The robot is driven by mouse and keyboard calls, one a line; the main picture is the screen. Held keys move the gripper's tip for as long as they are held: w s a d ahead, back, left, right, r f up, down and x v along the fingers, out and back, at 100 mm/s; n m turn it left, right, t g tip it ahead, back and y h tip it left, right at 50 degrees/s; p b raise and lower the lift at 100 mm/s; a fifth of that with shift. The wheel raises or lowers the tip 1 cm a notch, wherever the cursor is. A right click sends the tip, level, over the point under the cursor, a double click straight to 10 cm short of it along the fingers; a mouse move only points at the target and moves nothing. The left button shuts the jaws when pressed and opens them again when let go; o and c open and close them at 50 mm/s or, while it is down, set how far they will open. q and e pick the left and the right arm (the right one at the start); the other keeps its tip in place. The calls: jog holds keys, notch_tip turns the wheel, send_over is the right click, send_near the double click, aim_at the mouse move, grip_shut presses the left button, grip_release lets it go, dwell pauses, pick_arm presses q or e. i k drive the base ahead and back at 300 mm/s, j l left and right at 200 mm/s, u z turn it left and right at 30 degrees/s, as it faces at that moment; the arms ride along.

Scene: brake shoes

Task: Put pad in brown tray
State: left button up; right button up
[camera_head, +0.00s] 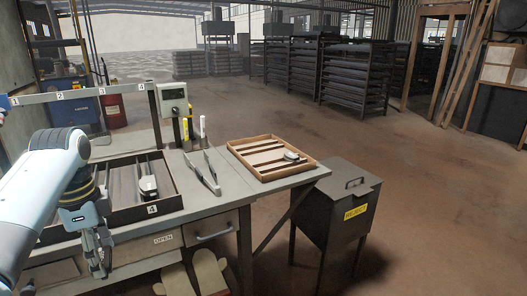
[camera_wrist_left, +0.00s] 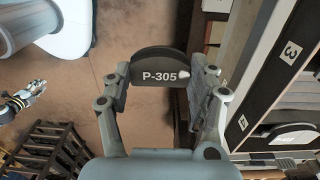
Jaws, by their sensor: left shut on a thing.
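My left gripper (camera_head: 97,262) hangs in front of the workbench at the lower left, beside the black slotted tray. In the left wrist view it (camera_wrist_left: 160,78) is shut on a dark pad (camera_wrist_left: 158,66) marked P-305, with a rounded top edge. In the head view this pad is hard to make out between the fingers. The brown tray (camera_head: 233,149) lies on the right part of the bench, apart from my gripper. It has dividers, and another pad (camera_head: 291,156) lies in its right part. What looks like my right gripper (camera_wrist_left: 22,103) shows small in the left wrist view; its jaws are unclear.
The black slotted tray (camera_head: 165,209) holds another pad (camera_head: 148,187) near label 4. Long metal tongs (camera_head: 207,170) lie between the trays. A display unit (camera_head: 174,97) stands behind them. A grey reject bin (camera_head: 345,205) stands right of the bench.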

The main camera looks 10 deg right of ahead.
aim_at(269, 144)
jog(key=i+l+z, duration=0.1)
jog(key=z, duration=0.4)
jog(key=i+l+z, duration=0.1)
jog(key=z, duration=0.35)
jog(key=i+l+z, duration=0.15)
jog(key=z, duration=0.35)
jog(key=i+z, duration=0.35)
jog(key=i, duration=0.65)
jog(key=i+u, duration=0.3)
jog(key=u, duration=0.15)
jog(key=i+l+u, duration=0.2)
jog(key=u, duration=0.2)
